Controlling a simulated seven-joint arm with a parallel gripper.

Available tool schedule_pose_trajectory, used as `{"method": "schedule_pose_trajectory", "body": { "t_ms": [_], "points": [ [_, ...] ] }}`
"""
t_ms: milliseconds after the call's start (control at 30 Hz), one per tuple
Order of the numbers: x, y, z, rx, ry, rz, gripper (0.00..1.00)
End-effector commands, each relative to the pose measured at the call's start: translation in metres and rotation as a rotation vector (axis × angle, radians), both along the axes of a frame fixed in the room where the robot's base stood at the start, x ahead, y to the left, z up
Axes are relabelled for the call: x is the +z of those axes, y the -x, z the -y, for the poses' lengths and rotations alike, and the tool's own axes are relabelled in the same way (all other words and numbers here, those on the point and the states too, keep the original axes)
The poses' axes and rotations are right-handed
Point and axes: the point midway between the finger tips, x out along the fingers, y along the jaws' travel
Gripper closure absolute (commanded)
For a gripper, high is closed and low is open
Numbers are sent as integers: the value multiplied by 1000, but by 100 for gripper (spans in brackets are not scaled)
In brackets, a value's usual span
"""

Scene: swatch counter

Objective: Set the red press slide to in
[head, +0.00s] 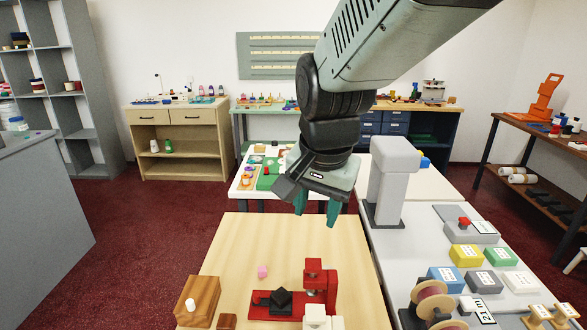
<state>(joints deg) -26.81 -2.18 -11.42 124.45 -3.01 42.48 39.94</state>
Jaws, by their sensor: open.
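The red press (321,281) stands on the light wooden table near its front, with a red upright and overhanging head. Its low red base reaches out to the left. A black block (281,300) sits on that base, left of the upright and apart from it; I cannot tell for certain whether it is the slide. My gripper (316,209) points down above the table's back edge, higher than the press and behind it. Its two teal fingers are apart with nothing between them.
A pink piece (263,272) lies behind the press. A wooden block (197,301) stands left, and a white object (318,318) stands in front of the press. The table's back is clear.

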Motion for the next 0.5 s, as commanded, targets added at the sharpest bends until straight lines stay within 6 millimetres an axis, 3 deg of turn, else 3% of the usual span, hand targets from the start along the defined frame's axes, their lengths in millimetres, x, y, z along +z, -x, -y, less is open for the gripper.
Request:
{"method": "schedule_pose_trajectory", "body": {
  "t_ms": [33,200,500],
  "points": [
    [-19,-14,-17,-30,14,-28,54],
    [-80,-49,-66,-169,61,-63,54],
    [-198,-75,-145,-354,176,-3,54]
  ]
}}
